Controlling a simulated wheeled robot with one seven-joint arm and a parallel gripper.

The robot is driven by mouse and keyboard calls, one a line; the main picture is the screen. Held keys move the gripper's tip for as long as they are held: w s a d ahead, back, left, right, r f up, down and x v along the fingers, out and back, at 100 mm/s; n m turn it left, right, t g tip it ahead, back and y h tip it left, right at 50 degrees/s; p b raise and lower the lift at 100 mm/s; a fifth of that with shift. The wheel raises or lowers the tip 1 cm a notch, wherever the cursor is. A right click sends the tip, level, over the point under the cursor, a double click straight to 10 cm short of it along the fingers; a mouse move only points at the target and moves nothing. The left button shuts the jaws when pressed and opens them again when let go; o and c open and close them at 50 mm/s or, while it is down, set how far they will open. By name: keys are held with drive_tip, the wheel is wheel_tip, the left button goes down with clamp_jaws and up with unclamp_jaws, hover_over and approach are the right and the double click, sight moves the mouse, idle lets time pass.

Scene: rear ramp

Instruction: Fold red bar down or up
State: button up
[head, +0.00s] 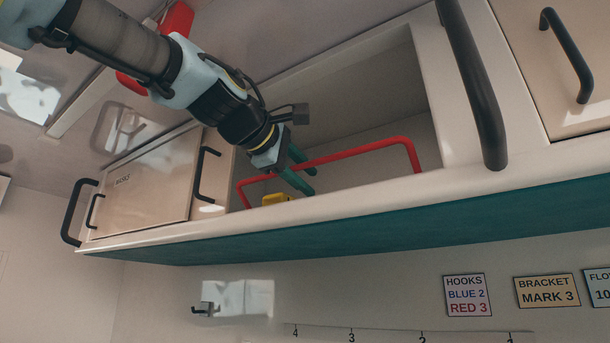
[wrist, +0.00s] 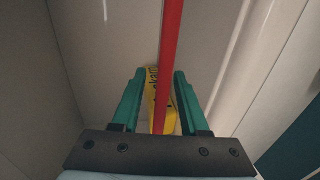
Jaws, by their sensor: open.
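The red bar (head: 350,153) spans the opening of an overhead cabinet in the head view, with bent ends at left and right. My gripper (head: 304,176) is at the bar's left-middle part, with its green fingers one on each side of it. In the wrist view the red bar (wrist: 170,60) runs lengthwise between the spread fingers of my gripper (wrist: 158,85). The gripper is open, and gaps show between the bar and both fingers. A yellow object (head: 275,199) with dark lettering lies behind the bar; it also shows in the wrist view (wrist: 153,83), partly hidden by the bar.
The cabinet's pale front rim (head: 380,196) runs below the opening. A closed door (head: 145,190) with dark handles is at left, another door (head: 560,70) at right. A thick black grab handle (head: 475,85) stands right of the opening. Labelled signs (head: 467,295) hang below.

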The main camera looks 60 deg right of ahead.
clamp_jaws()
idle(0.3)
drive_tip(key=shift+a+f+b, duration=0.1)
drive_tip(key=shift+f+b, duration=0.05)
drive_tip(key=shift+b, duration=0.65)
drive_tip(key=b, duration=0.2)
drive_tip(key=h+b, duration=0.1)
drive_tip(key=b, duration=0.1)
drive_tip(key=shift+a+f, duration=0.2)
drive_tip(key=shift+f, duration=0.2)
drive_tip(key=h+b, duration=0.1)
drive_tip(key=b, duration=0.3)
drive_tip(key=h+b, duration=0.1)
drive_tip(key=b, duration=0.3)
drive_tip(key=shift+a+f, duration=0.3)
drive_tip(key=shift+f, duration=0.05)
drive_tip(key=h+b, duration=0.1)
drive_tip(key=b, duration=0.2)
drive_tip(key=h+b, duration=0.1)
drive_tip(key=b, duration=0.3)
drive_tip(key=shift+a+h+b, duration=0.3)
drive_tip(key=shift+h, duration=0.1)
drive_tip(key=shift+b, duration=0.45)
drive_tip(key=shift+a+r+h+b, duration=0.2)
drive_tip(key=shift+h+b, duration=0.3)
drive_tip(key=shift+b, duration=0.4)
